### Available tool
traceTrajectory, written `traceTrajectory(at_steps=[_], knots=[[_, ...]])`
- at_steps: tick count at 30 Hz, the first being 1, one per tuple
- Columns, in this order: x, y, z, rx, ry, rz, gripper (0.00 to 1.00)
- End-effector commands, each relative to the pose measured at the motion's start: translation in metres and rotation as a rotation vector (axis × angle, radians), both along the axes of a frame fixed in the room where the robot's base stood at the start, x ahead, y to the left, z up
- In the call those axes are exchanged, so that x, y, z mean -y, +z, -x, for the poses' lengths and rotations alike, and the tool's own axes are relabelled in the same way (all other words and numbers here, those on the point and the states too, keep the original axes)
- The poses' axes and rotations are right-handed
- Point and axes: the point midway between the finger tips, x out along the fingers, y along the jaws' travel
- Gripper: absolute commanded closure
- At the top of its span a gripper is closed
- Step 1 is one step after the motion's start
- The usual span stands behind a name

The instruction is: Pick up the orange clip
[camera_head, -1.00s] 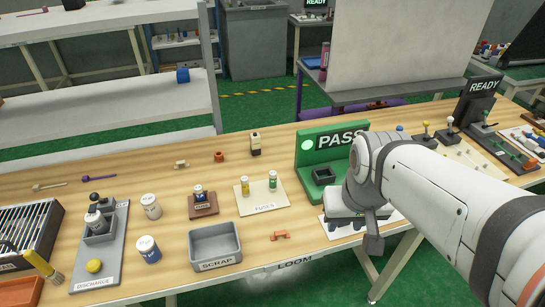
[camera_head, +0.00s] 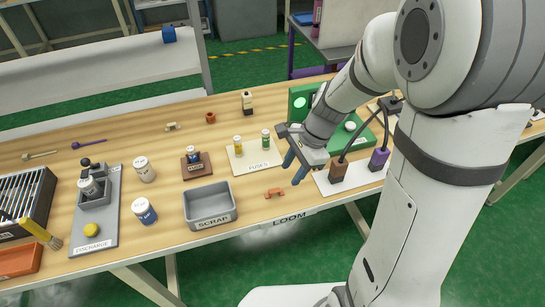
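The orange clip (camera_head: 274,193) lies on the wooden table near its front edge, between the grey SCRAP bin and the white board with the connectors. My gripper (camera_head: 294,167) is above the table, just up and to the right of the clip, pointing down. Its blue-grey fingers look parted with nothing seen between them. The clip is apart from the fingers and fully visible.
The grey SCRAP bin (camera_head: 209,205) stands left of the clip. The FUSES plate (camera_head: 255,155) with two fuses lies behind it. A white board (camera_head: 357,174) with a brown and a purple connector is to the right. The green PASS stand is partly hidden by my arm.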

Motion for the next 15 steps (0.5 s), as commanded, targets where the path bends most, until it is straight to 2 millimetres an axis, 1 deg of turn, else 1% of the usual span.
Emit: traceTrajectory(at_steps=[1, 3, 6, 15], knots=[[-0.004, -0.01, -0.005, -0.035, -0.053, -0.01, 0.6], [-0.007, -0.017, -0.009, -0.066, -0.114, -0.02, 0.6], [-0.011, -0.025, -0.012, -0.091, -0.158, -0.027, 0.6], [-0.024, -0.056, -0.011, -0.096, -0.168, -0.028, 0.6]])
